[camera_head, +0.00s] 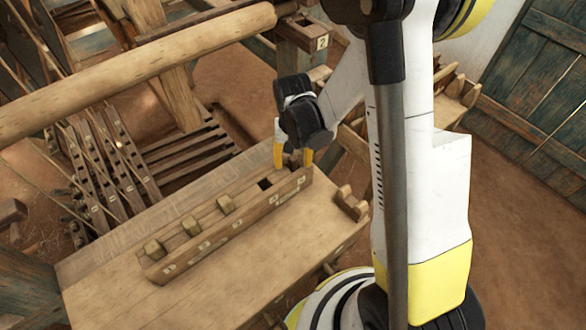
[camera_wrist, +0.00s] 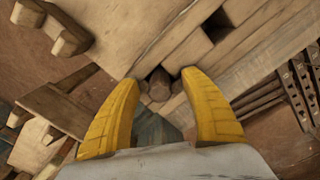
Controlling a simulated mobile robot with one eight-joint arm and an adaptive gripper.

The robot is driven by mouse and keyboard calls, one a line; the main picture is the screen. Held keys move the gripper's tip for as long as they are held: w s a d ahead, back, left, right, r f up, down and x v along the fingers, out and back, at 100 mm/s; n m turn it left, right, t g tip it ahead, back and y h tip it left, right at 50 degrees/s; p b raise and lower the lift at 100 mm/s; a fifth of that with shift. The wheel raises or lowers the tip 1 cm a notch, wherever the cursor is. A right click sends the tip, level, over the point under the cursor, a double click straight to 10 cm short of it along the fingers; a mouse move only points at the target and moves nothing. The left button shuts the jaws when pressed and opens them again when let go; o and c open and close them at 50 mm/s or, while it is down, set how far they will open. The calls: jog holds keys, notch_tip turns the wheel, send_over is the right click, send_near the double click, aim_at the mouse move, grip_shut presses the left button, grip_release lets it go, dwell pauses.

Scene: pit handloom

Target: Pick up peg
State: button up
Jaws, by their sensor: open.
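A long wooden rack (camera_head: 225,235) lies on a wooden bench, with number marks along its front side. In the wrist view my gripper (camera_wrist: 159,76) is open, and a dark wooden peg end (camera_wrist: 159,84) sits between the fingertips. Clear gaps show on both sides, so the fingers do not appear to grip it.
An empty dark hole (camera_head: 265,184) is in the rack just left of my gripper. A thick wooden roller (camera_head: 140,72) crosses above and behind the bench. Wooden treadles (camera_head: 185,150) lie beyond the bench. The bench top (camera_head: 130,300) in front of the rack is clear.

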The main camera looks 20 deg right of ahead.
grip_shut()
